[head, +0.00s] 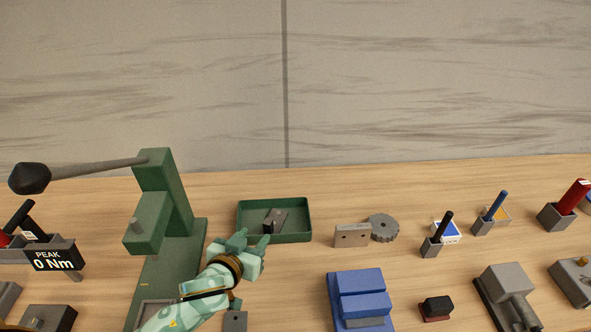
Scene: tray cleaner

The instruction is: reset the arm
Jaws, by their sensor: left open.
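My left arm reaches up from the lower edge, and its gripper (254,237) is open at the front edge of a green tray (309,222). A small grey metal part (279,217) with a dark block lies in the tray, just beyond the fingertips. Nothing shows between the fingers. I cannot tell whether they touch the tray. My right gripper is not in view. A green press (170,195) stands left of my gripper, its long lever (95,170) with a black knob pointing left.
A display reading "PEAK 0 Nm" (55,259) stands at left. Right of the tray are a grey plate (351,236), a gear (383,228), a blue block (357,290) and several holders with upright handles. Bare wood lies behind the tray.

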